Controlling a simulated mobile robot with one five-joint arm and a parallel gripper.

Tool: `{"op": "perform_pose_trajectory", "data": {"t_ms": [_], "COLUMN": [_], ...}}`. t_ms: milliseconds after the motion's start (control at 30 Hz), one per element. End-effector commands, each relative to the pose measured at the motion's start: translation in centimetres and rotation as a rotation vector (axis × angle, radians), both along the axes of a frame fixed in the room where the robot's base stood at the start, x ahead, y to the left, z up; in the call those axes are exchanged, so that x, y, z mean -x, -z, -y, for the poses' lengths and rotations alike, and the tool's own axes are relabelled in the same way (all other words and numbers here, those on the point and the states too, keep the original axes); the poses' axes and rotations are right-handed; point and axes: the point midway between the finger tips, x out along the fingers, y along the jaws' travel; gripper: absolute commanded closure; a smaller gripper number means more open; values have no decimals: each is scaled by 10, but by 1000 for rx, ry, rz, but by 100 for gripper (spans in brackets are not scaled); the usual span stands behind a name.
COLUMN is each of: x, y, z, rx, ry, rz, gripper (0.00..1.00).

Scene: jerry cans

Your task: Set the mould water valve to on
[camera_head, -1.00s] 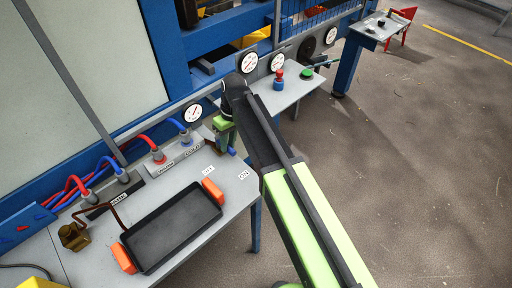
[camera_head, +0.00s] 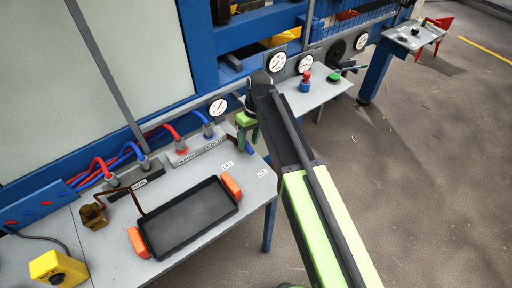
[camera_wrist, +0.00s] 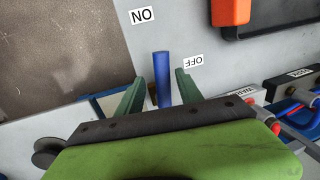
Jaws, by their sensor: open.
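The mould water valve shows as a blue handle (camera_wrist: 163,78) in the wrist view, standing out between my gripper's two fingers. My gripper (camera_wrist: 159,88) is open, with one green finger on each side of the handle; whether either touches it I cannot tell. An ON label (camera_wrist: 143,14) lies to the upper left of the handle and an OFF label (camera_wrist: 193,61) to its right, both upside down. In the head view my gripper (camera_head: 245,130) is at the table's far right corner, behind the OFF label (camera_head: 227,165) and ON label (camera_head: 263,173), mostly hiding the valve.
A black tray with orange handles (camera_head: 188,217) lies on the grey table (camera_head: 110,262). Hose blocks (camera_head: 195,150) with red and blue hoses line its back. A brass part (camera_head: 94,216) and a yellow box (camera_head: 58,268) are at left. Open floor (camera_head: 420,190) lies right.

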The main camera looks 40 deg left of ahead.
Motion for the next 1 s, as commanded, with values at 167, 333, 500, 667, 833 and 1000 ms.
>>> {"op": "perform_pose_trajectory", "data": {"t_ms": [167, 333, 500, 667, 833, 1000], "x": [-3, -8, -14, -19, -23, -25], "y": [-23, -58, -97, -132, -163, -171], "z": [1, 2, 4, 5, 6, 7], "rx": [0, 0, 0, 0, 0, 0], "ry": [1, 1, -1, -3, -5, -5], "rz": [0, 0, 0, 0, 0, -1], "gripper": [57, 57, 57, 57, 57, 57]}}
